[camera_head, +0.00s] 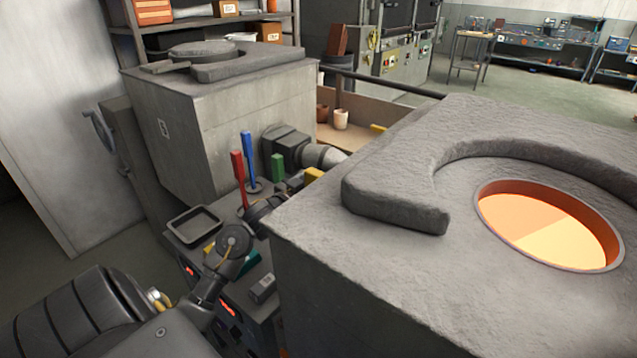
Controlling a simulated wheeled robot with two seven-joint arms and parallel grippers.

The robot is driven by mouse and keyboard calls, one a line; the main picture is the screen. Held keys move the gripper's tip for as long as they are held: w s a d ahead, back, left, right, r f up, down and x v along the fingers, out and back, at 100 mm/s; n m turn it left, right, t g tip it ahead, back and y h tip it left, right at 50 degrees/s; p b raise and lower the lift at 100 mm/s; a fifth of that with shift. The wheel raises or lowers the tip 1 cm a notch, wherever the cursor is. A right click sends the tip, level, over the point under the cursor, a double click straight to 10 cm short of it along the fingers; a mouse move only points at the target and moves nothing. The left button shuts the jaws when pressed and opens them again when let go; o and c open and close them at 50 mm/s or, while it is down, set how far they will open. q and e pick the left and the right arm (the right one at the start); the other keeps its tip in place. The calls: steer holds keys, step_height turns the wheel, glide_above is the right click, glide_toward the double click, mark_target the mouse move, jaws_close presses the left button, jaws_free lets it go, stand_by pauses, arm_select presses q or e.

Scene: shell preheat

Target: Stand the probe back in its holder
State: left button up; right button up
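A red-handled tool (238,176) and a blue-handled tool (249,158) stand upright close together at a small dark round base (256,187), which may be the holder. A green block-like handle (278,167) and a yellow one (314,174) show to their right. I cannot tell which of these is the probe. My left arm comes in from the lower left, and its dark gripper end (268,206) is just below the round base, beside the near furnace's corner. Its fingers cannot be made out, nor whether they hold anything. My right gripper is not in view.
The near furnace (330,265) fills the right, with a glowing round opening (550,227) and a thick curved lid piece (395,200). Another furnace (225,125) stands behind. An empty dark tray (194,224) and a small grey box (262,288) lie on the cart.

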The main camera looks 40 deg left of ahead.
arm_select(q)
steer(key=s+b, duration=0.1)
steer(key=s, duration=1)
steer(key=shift+d, duration=0.15)
